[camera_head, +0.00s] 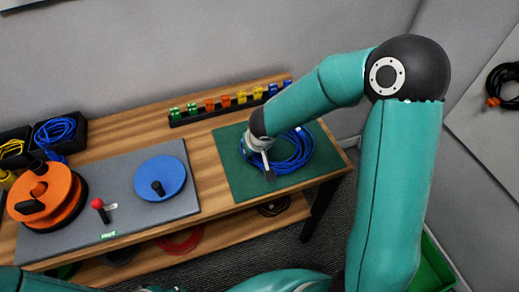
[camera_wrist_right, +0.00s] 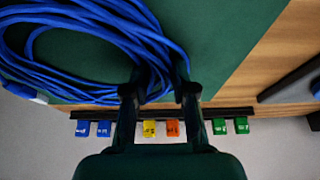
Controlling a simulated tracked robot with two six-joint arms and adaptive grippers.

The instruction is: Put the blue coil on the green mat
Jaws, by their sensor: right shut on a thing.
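The blue coil (camera_head: 293,152) is over the green mat (camera_head: 226,146) at the right end of the bench, and looks to lie flat on it. I cannot tell whether all of it touches the mat. My right gripper (camera_head: 268,174) comes down at the coil's left side and is shut on its strands. In the right wrist view the blue coil (camera_wrist_right: 75,45) fills the upper left, with its edge between the fingertips of my right gripper (camera_wrist_right: 159,92). The green mat (camera_wrist_right: 230,30) lies behind it. My left gripper is not in view.
A rack of coloured clips (camera_head: 225,103) stands along the bench's back edge. Left of the mat are a grey board (camera_head: 125,175) with a blue disc (camera_head: 160,178), an orange reel (camera_head: 42,195) and black bins (camera_head: 75,143) with cables. The mat's front left is clear.

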